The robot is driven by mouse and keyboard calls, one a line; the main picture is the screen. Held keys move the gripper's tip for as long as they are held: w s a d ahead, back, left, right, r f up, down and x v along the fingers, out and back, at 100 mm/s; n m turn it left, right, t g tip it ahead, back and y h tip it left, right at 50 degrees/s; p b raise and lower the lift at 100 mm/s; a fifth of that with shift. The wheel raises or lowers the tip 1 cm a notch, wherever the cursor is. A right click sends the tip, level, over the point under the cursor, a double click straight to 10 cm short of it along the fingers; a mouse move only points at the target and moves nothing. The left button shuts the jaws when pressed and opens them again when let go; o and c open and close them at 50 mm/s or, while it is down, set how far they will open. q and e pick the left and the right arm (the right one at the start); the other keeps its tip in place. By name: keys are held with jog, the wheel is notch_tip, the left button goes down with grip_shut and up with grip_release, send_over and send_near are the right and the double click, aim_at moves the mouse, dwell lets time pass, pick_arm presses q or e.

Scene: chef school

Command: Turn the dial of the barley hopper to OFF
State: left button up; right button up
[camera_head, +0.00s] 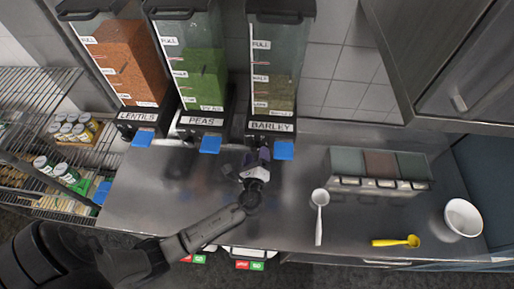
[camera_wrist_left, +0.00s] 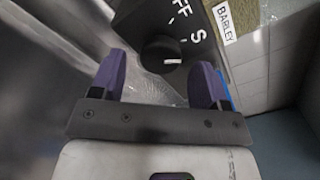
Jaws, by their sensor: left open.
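My left gripper (camera_head: 257,160) is at the front of the hopper base. In the left wrist view its purple fingers (camera_wrist_left: 160,66) are open, one on each side of the dial; contact cannot be told. My right gripper is out of view.
Lentils (camera_head: 128,58) and peas (camera_head: 200,72) hoppers stand left of barley. Blue tabs (camera_head: 284,150) stick out below the hoppers. On the steel counter to the right are a container rack (camera_head: 378,184), a white scoop (camera_head: 319,205), a yellow scoop (camera_head: 396,242) and a white bowl (camera_head: 462,218).

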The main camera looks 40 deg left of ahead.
pick_arm(q)
jog(key=shift+x, duration=1.3)
jog(key=c, duration=0.9)
